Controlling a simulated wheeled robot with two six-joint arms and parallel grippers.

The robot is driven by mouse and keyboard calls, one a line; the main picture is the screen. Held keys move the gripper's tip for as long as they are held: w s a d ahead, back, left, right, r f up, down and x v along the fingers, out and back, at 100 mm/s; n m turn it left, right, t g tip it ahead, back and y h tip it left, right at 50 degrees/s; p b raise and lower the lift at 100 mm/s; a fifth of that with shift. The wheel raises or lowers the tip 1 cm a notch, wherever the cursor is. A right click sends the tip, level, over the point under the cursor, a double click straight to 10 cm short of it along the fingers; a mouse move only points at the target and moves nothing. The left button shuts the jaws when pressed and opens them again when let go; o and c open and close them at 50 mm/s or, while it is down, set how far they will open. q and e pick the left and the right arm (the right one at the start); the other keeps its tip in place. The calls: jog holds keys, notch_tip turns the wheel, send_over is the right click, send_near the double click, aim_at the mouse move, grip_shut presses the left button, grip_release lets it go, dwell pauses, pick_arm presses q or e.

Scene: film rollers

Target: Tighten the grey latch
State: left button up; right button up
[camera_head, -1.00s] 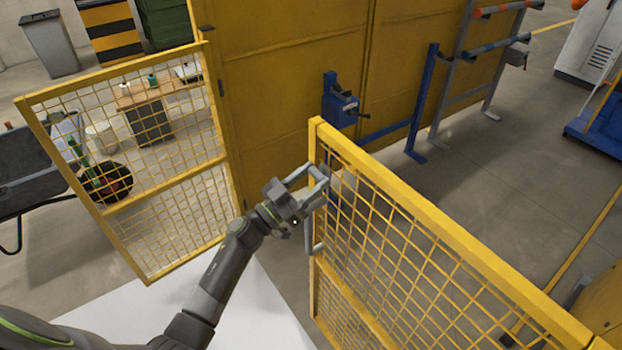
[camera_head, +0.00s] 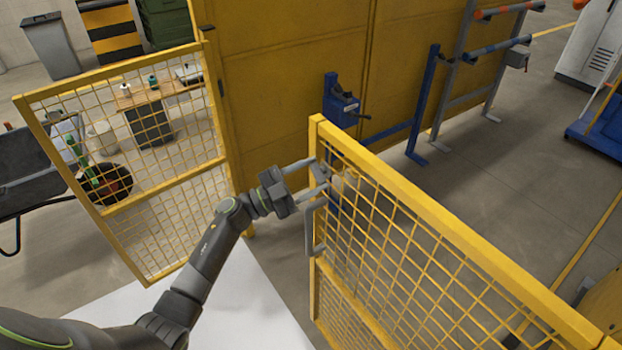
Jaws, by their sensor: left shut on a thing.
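The grey latch (camera_head: 320,172) is a small piece at the near upright edge of the right yellow mesh gate (camera_head: 440,213). My left gripper (camera_head: 317,183) reaches it from the left, with one finger above and one below. Its jaws are shut on the latch, which they partly hide, so its exact angle is hard to tell. A grey upright handle (camera_head: 311,236) is fixed to the same gate edge, just below the gripper. My right gripper is not in view.
A second yellow mesh gate (camera_head: 112,77) stands at the left. Behind are a large yellow wall (camera_head: 275,90) and a blue bracketed device (camera_head: 338,108). A wide gap of floor separates the two gates. A white surface (camera_head: 255,305) lies below my left arm.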

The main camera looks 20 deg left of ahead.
pick_arm(q)
jog(key=m+g, duration=0.2)
jog(key=m, duration=0.3)
jog(key=shift+a+m+b, duration=0.1)
jog(key=shift+m+b, duration=0.25)
jog(key=shift+m, duration=0.05)
jog(key=shift+w+r+m+g+y, duration=0.1)
jog(key=shift+m+g+y, duration=0.3)
jog(key=shift+m, duration=0.9)
jog(key=shift+r+m+g+y, duration=0.15)
jog(key=shift+m+g, duration=0.45)
jog(key=shift+m, duration=0.7)
jog(key=o, duration=1)
jog(key=shift+b, duration=0.3)
